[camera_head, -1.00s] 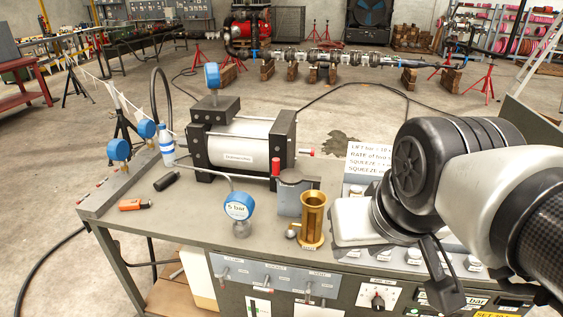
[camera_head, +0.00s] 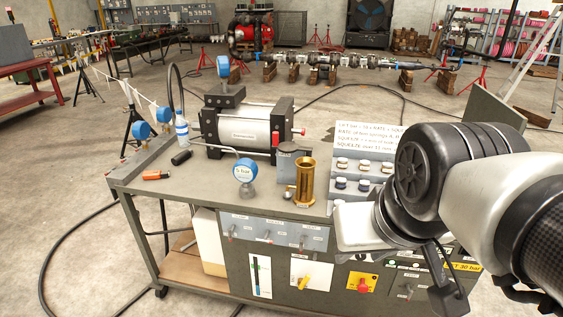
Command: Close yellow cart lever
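A small yellow lever (camera_head: 304,282) sits on a white plate low on the front panel of the grey cart (camera_head: 150,222), slanting up to the right. A red knob on a yellow plate (camera_head: 363,285) is to its right. My arm comes in from the right and covers the right part of the cart. A dark part at the arm's end (camera_head: 448,294) hangs right of the lever, well apart from it in the picture. I cannot make out a clear finger pair or whether the gripper is open or shut. Nothing is visibly held.
On the cart top stand a large cylinder (camera_head: 240,132), a blue gauge (camera_head: 244,171), a brass spool-like cup (camera_head: 305,182) and a bottle (camera_head: 182,134). Three small grey levers (camera_head: 268,236) line the panel above.

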